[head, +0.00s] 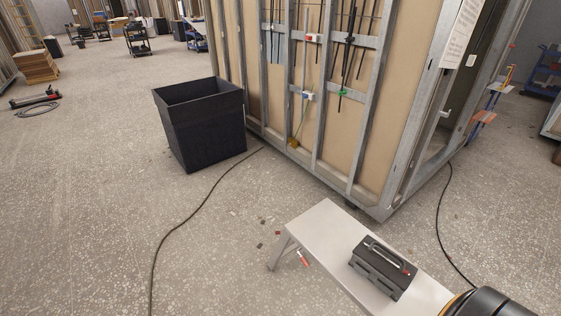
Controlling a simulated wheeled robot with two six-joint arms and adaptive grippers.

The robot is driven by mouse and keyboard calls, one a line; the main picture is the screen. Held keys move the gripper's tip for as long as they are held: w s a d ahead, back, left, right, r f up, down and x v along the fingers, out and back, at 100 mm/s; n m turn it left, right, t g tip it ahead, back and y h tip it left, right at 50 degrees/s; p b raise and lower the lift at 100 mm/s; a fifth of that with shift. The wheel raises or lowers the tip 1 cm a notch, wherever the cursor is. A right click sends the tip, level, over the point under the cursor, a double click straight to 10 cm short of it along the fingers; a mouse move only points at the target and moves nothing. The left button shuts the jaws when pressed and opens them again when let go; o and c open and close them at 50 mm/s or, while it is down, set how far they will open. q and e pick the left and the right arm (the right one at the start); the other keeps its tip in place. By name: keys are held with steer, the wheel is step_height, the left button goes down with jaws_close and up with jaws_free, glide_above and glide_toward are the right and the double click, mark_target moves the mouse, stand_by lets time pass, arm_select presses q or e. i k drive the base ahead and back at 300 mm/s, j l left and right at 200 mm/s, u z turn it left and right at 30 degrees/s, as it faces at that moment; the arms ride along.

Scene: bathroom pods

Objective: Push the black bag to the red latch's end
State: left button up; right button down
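A black case with a top handle (383,268), the thing most like the black bag, sits on a pale bench (325,230). It is set toward the bench's near right part, with bare bench top beyond its far left side. A small red spot (406,271), which looks like the red latch, shows at the right end of the case's top. Neither of my grippers is in view. A dark rounded part at the bottom right corner seems to be my arm; it hides the bench's near right end.
A large black open bin (200,128) stands on the floor left of a metal-framed wall pod (318,95). Dark cables (188,218) cross the floor. A red-and-white item (302,259) is by the bench leg. The floor at left is mostly clear.

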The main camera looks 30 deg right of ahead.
mark_target(380, 265)
steer(key=z, duration=1.15)
